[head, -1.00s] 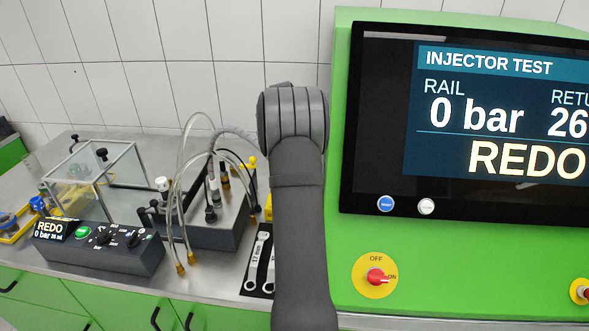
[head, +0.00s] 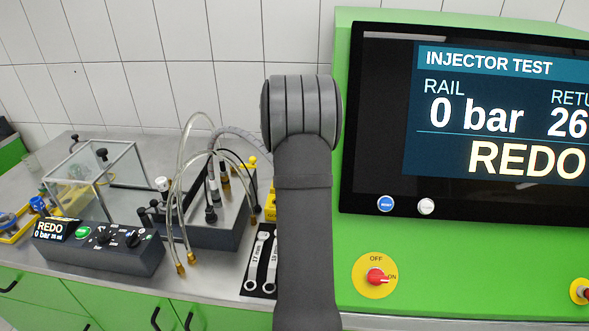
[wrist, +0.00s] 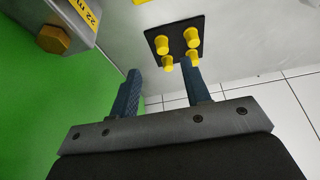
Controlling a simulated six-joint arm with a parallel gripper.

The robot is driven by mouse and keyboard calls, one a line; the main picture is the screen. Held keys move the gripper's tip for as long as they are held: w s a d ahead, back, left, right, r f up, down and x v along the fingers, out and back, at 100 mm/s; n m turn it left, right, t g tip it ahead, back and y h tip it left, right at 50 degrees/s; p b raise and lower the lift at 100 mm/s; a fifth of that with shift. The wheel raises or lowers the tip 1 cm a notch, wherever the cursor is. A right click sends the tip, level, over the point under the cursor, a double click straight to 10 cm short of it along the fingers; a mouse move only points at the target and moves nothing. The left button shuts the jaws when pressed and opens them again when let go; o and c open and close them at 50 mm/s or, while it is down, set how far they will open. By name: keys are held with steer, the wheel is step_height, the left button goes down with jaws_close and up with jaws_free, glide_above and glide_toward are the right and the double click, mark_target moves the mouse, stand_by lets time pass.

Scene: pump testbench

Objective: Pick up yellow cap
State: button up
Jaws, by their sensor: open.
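Several yellow caps (wrist: 190,38) stand on a small black plate (wrist: 175,29) in the wrist view. My gripper (wrist: 162,72) is open, its two dark blue fingers pointing at the near edge of this plate. One cap (wrist: 167,63) shows between the fingertips, with a gap on each side. Another cap (wrist: 193,57) is close to the right fingertip and partly hidden by it. I cannot tell whether they touch. In the head view my arm blocks the gripper, and I cannot make out the black plate there.
A large bolt head (wrist: 53,39) on a metal part is at upper left in the wrist view, beside a green surface. In the head view, hoses (head: 178,200), a grey block (head: 205,235) and wrenches (head: 257,262) lie left of my arm. The monitor (head: 480,120) stands right.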

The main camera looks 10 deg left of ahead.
steer(key=shift+w+x, duration=0.2)
steer(key=shift+x, duration=3.6)
steer(key=shift+a, duration=0.15)
jaws_close()
